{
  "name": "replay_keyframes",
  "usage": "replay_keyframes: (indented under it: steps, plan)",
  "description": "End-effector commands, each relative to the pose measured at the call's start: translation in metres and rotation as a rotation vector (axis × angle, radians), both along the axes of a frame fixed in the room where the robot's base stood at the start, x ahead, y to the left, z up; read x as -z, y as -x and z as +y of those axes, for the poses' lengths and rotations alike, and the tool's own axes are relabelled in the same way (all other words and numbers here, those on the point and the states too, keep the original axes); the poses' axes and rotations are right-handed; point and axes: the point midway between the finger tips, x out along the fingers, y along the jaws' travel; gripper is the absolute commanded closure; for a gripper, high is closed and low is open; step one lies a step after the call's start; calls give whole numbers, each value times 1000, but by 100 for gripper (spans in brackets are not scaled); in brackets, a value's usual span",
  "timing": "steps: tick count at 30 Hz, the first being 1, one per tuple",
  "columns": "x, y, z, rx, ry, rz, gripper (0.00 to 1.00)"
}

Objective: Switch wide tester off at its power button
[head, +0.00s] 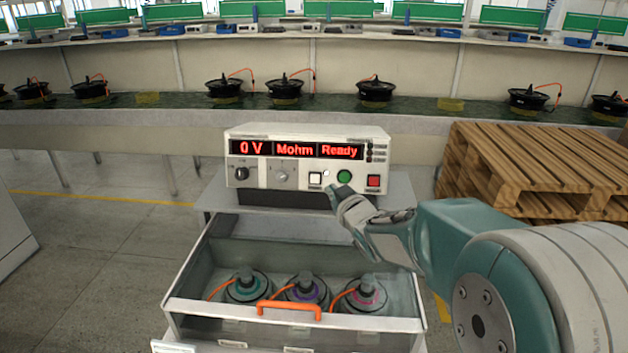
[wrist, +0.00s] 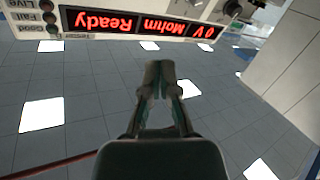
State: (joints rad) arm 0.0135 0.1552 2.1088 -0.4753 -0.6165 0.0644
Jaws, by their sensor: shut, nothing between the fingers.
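The wide white tester (head: 300,134) stands on a cart, its display lit red with "0 V", "Mohm" and "Ready". I cannot read which is power. My gripper (head: 334,190) is shut and empty, its tip just below the white and green buttons; contact cannot be told. In the wrist view the gripper (wrist: 159,68) points up below the tester's upside-down display (wrist: 140,22); the buttons are not seen there.
Below the tester an open drawer (head: 172,300) with an orange handle (head: 289,309) holds three hub motors. Wooden pallets (head: 530,165) are stacked at the right. A long bench (head: 130,117) with several black motors runs behind.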

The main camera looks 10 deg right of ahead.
Motion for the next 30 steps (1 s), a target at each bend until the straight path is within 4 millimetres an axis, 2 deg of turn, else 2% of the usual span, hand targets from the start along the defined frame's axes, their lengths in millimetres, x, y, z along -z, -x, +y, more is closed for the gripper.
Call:
replay_keyframes:
  steps: [4, 11, 18, 30]
  plan:
    - [12, -18, 14, -79, -17, -71, 100]
    - [28, -34, 34, -199, -54, -177, 100]
    - [35, -38, 43, -262, -79, -231, 100]
    - [36, -40, 44, -265, -80, -233, 100]
